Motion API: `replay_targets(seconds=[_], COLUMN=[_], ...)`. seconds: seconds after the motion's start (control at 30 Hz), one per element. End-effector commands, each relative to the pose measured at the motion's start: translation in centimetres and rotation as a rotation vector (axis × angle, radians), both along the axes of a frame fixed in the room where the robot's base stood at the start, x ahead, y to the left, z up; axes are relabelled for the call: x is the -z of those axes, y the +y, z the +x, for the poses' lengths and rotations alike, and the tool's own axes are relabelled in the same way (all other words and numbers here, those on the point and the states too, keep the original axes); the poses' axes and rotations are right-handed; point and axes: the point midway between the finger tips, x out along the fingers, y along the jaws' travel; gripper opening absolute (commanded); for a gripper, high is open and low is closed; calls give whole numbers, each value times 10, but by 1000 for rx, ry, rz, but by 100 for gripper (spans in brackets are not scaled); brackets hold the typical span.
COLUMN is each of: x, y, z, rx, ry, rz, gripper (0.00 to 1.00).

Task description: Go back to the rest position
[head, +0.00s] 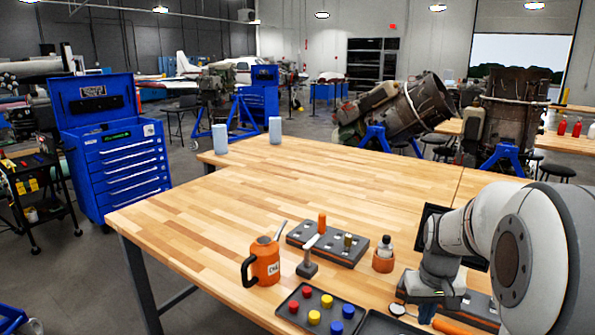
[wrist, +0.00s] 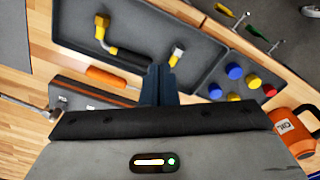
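My arm reaches in from the right in the head view, with my gripper (head: 427,313) low over the front right of the wooden workbench (head: 210,215). In the wrist view, the two dark blue fingers of my gripper (wrist: 160,80) are together and nothing shows between them. They point at the near edge of a dark grey tray (wrist: 140,32). In it lie a black-handled tool with a brass-coloured head (wrist: 102,30) and a smaller yellow-necked piece (wrist: 176,55). An orange handle (wrist: 108,76) lies beside the tray. My arm hides part of the bench.
An orange can (head: 264,262) stands left of a tray (head: 292,310) of red, yellow and blue caps.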

Motion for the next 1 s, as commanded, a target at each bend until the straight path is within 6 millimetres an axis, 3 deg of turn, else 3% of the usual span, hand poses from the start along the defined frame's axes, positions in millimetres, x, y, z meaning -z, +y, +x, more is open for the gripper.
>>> replay_targets(seconds=[0.03,0.2,0.4,0.53,0.7,1.0], x=[-14,-41,-55,-56,-54,-53], y=[16,59,97,112,121,123], z=[-13,-58,-115,-144,-164,-168], rx=[-12,-29,-49,-59,-64,-63], ry=[-27,-94,-171,-210,-237,-240], rz=[-6,-14,-9,-3,4,6], gripper=[0,0,0,0,0,0])
